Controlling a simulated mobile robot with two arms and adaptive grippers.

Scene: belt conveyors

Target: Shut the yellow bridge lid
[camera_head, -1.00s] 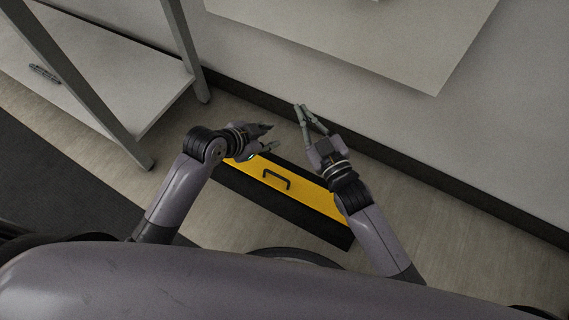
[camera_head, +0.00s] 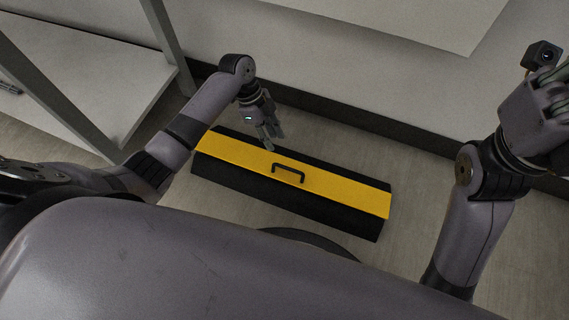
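The yellow bridge lid (camera_head: 340,190) is a long flat yellow strip with a black handle (camera_head: 288,171) in its middle. It lies along a long black body (camera_head: 300,202), with black showing along both long sides. From above I cannot tell whether the lid sits fully flush. My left gripper (camera_head: 274,146) points down at the lid's far edge, left of the handle; its fingers look a little apart and empty. Whether it touches the lid is unclear. My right gripper (camera_head: 556,90) is raised at the far right, away from the lid and partly cut off by the picture edge.
A grey-legged shelf (camera_head: 90,85) stands at the upper left, close to my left arm. A pale wall with a dark skirting (camera_head: 390,128) runs behind the lid. A pale panel (camera_head: 420,15) is above. Floor shows around the black body.

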